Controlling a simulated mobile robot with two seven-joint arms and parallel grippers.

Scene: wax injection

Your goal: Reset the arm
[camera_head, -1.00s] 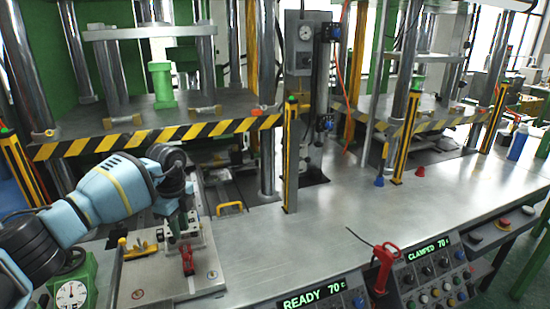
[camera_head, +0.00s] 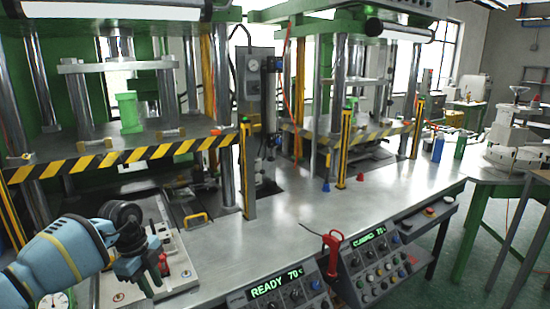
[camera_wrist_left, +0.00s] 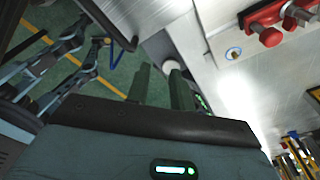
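My left arm comes in from the lower left. My left gripper (camera_head: 142,278) points down over the near left part of a pale fixture plate (camera_head: 183,283) on the bench, and partly hides it. A red toggle clamp (camera_head: 163,264) stands just right of the gripper. In the left wrist view, the two fingers of the left gripper (camera_wrist_left: 160,83) stand apart with a gap between them. Nothing is seen held in the gap. A red clamp-like part (camera_wrist_left: 266,27) shows at the upper right there, apart from the fingers. My right gripper is in neither view.
A press with a striped edge (camera_head: 120,158) stands behind the arm. A yellow handle (camera_head: 195,220) is beyond the plate. Two control panels (camera_head: 290,291) and a red-handled tool (camera_head: 332,254) are at the front edge. The middle bench top (camera_head: 285,225) is clear.

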